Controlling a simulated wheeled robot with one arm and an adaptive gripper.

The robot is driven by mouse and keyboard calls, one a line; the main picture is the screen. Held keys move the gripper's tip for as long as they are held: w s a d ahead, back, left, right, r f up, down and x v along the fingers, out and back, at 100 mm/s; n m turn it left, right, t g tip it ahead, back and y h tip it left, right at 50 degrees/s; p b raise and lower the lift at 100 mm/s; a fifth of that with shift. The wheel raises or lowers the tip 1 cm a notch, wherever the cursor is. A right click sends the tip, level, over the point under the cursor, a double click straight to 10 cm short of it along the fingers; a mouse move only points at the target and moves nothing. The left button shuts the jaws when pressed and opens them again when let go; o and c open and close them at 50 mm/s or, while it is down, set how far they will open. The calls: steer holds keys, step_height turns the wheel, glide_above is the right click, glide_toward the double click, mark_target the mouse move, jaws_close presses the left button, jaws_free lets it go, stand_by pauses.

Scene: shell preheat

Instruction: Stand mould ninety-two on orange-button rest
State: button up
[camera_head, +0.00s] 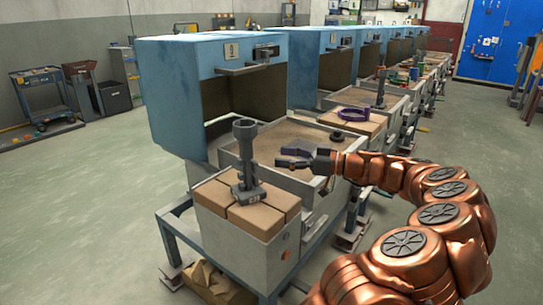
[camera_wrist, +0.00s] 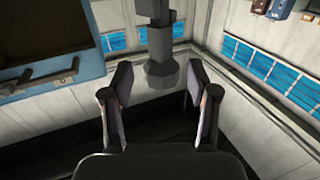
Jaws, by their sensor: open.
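A dark grey mould (camera_head: 246,150) with a flared top stands upright on the near brick-topped rest (camera_head: 242,232) in the head view. A small orange spot, apparently its button (camera_head: 286,254), shows on that rest's right side. A label on the mould's foot is too small to read. My gripper (camera_head: 292,157) is open and empty, to the right of the mould's upper part and apart from it. In the wrist view the mould (camera_wrist: 163,74) appears inverted, beyond the gap between my open fingers (camera_wrist: 161,106).
A blue hooded oven (camera_head: 215,90) stands behind the mould. A purple ring (camera_head: 353,114) lies on the bench farther back. More ovens line up behind. The floor at left is clear, with a cart (camera_head: 45,95) by the wall.

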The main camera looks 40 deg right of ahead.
steer(key=shift+s+d, duration=0.2)
steer(key=shift+s, duration=0.1)
steer(key=shift+a, duration=0.1)
steer(key=a+n+g+y, duration=0.15)
steer(key=a+g, duration=0.75)
steer(key=a, duration=1.5)
steer(key=s+a+f+m+g+h, duration=0.25)
steer(key=s+a+f+g, duration=0.3)
steer(key=s+a, duration=0.55)
steer(key=s+d+f+m+g+h, duration=0.1)
steer(key=s+d+f+m+h, duration=0.1)
steer(key=s, duration=0.6)
steer(key=s+d+f+m+g+h, duration=0.2)
steer(key=s+f+m+h, duration=0.2)
steer(key=s+f+h, duration=0.3)
steer(key=shift+s+f, duration=0.55)
steer(key=shift+s, duration=0.45)
